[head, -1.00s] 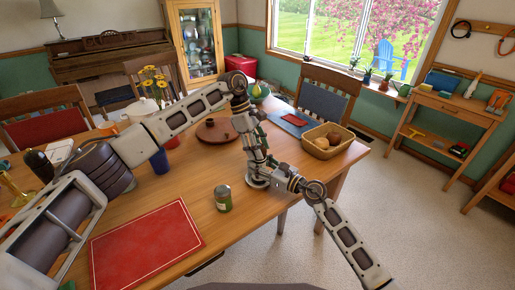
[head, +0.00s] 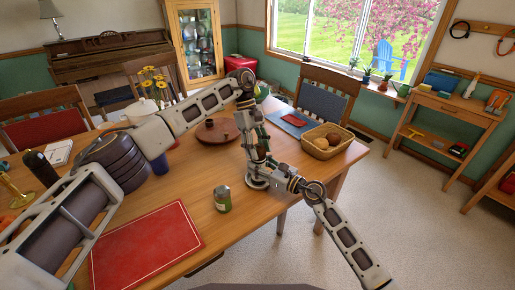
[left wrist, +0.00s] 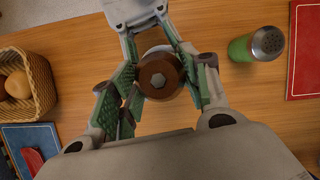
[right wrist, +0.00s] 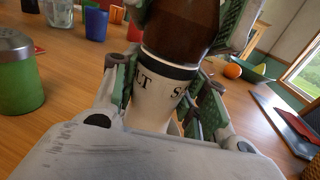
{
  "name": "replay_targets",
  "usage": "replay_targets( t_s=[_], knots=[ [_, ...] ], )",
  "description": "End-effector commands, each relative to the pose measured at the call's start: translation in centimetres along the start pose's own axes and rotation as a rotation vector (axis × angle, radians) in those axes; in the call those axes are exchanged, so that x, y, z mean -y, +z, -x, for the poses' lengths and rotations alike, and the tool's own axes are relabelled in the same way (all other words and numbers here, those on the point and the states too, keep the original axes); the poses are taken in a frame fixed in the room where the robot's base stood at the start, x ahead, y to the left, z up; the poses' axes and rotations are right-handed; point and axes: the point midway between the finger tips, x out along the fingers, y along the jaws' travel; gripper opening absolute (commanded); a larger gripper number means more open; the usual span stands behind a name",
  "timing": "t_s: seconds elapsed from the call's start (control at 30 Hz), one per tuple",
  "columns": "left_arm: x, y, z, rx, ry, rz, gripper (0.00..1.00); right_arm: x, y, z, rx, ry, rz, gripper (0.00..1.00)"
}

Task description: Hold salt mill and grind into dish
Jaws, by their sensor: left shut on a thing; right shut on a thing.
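The salt mill has a dark brown wooden top (left wrist: 160,76) and a white, lettered body (right wrist: 158,95) with a black band. It stands roughly upright between my grippers near the table's right edge. My left gripper (left wrist: 160,82) is shut on the brown top from above. My right gripper (right wrist: 165,100) is shut around the white body lower down. In the head view both grippers largely cover the mill. A pale round shape (head: 257,184) shows beneath them; I cannot tell whether it is the dish, the mill's foot or part of my arm.
A green shaker with a metal cap (head: 222,199) stands left of the mill. A red placemat (head: 147,247) lies at the front. A bread basket (head: 327,143) stands at the right end, beside a blue mat (head: 291,124). A reddish-brown round piece (head: 218,131) is behind.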

Motion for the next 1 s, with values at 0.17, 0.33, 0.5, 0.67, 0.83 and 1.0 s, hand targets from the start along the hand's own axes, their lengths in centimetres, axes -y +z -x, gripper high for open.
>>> replay_targets(
  t_s=[0.17, 0.33, 0.5, 0.67, 0.83, 1.0],
  knots=[
    [0.1, -0.2, 0.1, -0.003, 0.001, 0.005, 0.23, -0.1, -0.1, 0.0, -0.002, 0.001, 0.002, 0.12],
    [0.0, -0.2, 0.1, -0.003, 0.001, 0.005, 0.57, -0.1, -0.1, 0.0, -0.002, 0.001, 0.002, 0.12],
    [0.0, -0.1, 0.0, -0.002, 0.001, 0.003, 0.68, 0.0, -0.1, 0.0, -0.002, 0.001, 0.001, 0.12],
    [0.0, -0.1, 0.0, -0.001, 0.001, 0.003, 0.68, 0.0, -0.1, 0.0, -0.002, 0.001, 0.000, 0.12],
    [0.0, 0.0, 0.2, -0.001, 0.001, 0.002, 0.68, 0.0, -0.1, 0.0, -0.001, 0.001, 0.000, 0.12],
    [-0.1, 0.0, 1.1, -0.001, 0.002, 0.002, 0.68, 0.0, -0.1, 0.0, -0.001, 0.001, 0.000, 0.12]
  ],
)
